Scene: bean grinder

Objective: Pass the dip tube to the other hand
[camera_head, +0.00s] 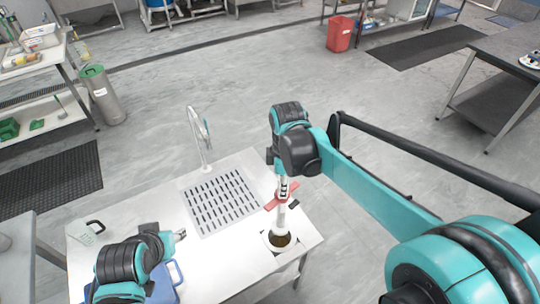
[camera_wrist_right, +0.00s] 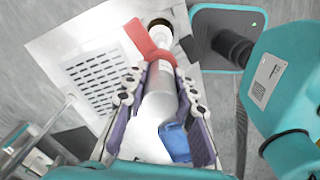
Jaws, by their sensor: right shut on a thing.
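My right gripper (camera_head: 281,184) hangs over the right part of the white table. In the right wrist view its fingers (camera_wrist_right: 160,105) lie on both sides of a pale grey, tube-like piece (camera_wrist_right: 160,85), which I take to be the dip tube, and are shut on it. A red part (camera_wrist_right: 147,42) crosses near its far end. In the head view the tube (camera_head: 281,215) points down to a round vessel with dark contents (camera_head: 280,240). I cannot tell whether it touches the vessel. My left gripper (camera_head: 179,235) is left of it, apart from the tube; its jaws are too small to judge.
The white table (camera_head: 225,255) has a slotted drain (camera_head: 220,200) and a tall tap (camera_head: 203,140). A blue item with a handle (camera_head: 165,288) lies by my left arm. A clear container with a black handle (camera_head: 87,232) stands at the left.

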